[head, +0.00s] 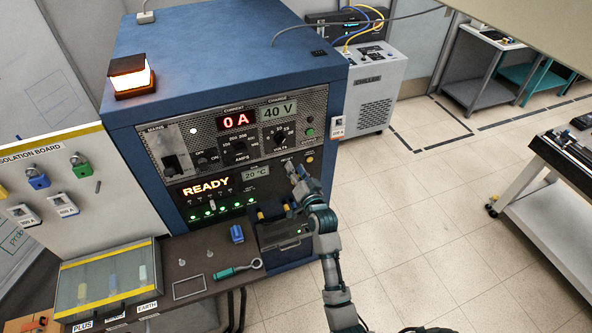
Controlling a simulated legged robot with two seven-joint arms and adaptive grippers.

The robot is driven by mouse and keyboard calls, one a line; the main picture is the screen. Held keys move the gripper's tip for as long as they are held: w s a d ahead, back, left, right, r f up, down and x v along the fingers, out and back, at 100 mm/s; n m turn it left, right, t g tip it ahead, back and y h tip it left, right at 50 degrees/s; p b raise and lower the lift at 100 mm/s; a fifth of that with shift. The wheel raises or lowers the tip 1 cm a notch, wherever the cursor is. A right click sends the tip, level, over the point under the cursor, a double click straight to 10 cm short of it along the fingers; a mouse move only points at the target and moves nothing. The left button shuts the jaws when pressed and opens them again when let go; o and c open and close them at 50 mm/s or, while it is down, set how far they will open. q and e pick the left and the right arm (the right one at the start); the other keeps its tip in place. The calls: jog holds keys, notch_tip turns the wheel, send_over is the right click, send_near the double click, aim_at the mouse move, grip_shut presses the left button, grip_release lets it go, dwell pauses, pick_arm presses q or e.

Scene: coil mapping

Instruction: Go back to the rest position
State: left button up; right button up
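My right arm rises from the bottom of the head view, and its gripper (297,172) is in front of the lower right part of the blue power cabinet's panel. Its fingers are small against the panel, so I cannot tell whether they are open or shut, or touching it. The blue cabinet (215,50) shows "0 A", "40 V", "READY" and "20 °C" on its displays. A row of green lights (222,208) is lit below the READY sign. My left gripper is not in view.
A shelf (212,268) below the cabinet holds a blue lock (237,233), a green-handled tool (238,269) and a clear-lidded box (105,280). An isolation board (70,205) stands left. A grey chiller (375,90) is behind. A wheeled table (555,205) stands right; the floor between is clear.

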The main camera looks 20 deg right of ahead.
jog(key=shift+f, duration=0.1)
jog(key=s+a+f+n+g+b, duration=0.1)
jog(key=s+f+g, duration=0.1)
jog(key=f, duration=1.1)
jog(key=s+a+f+n+g+b, duration=0.1)
jog(key=a+f+g+b, duration=0.1)
jog(key=f, duration=1.1)
jog(key=s+f+n+g+b, duration=0.1)
jog(key=s+f+g, duration=0.1)
jog(key=s+f, duration=0.45)
jog(key=s+f+n+g+b, duration=0.1)
jog(key=s+f, duration=0.2)
jog(key=f, duration=0.6)
jog(key=s+f+n+g, duration=0.15)
jog(key=s+f, duration=0.25)
jog(key=f, duration=0.4)
jog(key=s+d+f+n+g+b, duration=0.25)
jog(key=s+f+g, duration=0.25)
jog(key=s+f, duration=1.5)
jog(key=s+d+f+g+b, duration=0.1)
jog(key=s+f, duration=0.1)
jog(key=s, duration=0.9)
jog(key=s+d+f+n+g+b, duration=0.1)
jog(key=s+f+g, duration=0.1)
jog(key=s, duration=1)
jog(key=shift+d+f+h, duration=0.3)
jog(key=shift+d+f, duration=0.05)
jog(key=shift+f, duration=0.3)
jog(key=shift+g, duration=0.25)
